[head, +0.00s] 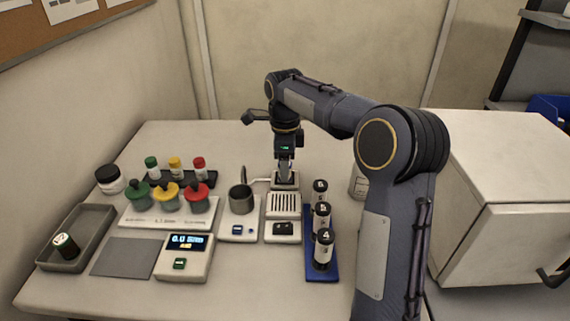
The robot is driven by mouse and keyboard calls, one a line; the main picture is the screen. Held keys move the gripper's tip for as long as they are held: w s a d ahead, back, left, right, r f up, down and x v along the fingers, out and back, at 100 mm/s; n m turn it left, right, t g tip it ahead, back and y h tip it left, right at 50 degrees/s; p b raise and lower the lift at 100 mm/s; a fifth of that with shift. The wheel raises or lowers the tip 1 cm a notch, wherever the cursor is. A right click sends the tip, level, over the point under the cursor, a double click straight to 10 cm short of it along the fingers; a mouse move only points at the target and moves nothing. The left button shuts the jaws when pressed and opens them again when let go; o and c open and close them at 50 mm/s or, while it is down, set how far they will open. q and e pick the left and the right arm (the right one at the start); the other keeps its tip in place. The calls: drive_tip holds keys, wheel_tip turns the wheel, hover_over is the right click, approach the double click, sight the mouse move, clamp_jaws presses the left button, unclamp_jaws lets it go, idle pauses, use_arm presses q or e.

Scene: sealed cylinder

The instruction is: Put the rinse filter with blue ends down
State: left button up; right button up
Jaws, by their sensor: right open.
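My right gripper (284,172) points straight down at the back of the table, over a small pale device (286,180). It is open, with its fingertips close to the top of this device; whether they touch it is too small to tell. I cannot make out a rinse filter with blue ends anywhere; it may be hidden or too small to see. A blue rack (322,273) at the front right holds black-and-white numbered cylinders (323,248) in a row. A dark cylinder with a pale end (66,245) lies in the grey tray (45,265) at left. My left gripper is out of view.
My right arm spans the right side above the table. A white cabinet (510,240) stands right. The back left tabletop is clear.

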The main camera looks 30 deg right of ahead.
use_arm(q)
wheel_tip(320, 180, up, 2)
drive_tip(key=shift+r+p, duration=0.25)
drive_tip(key=shift+p, duration=0.9)
use_arm(e)
wheel_tip(320, 180, up, 12)
drive_tip(key=shift+r, duration=0.2)
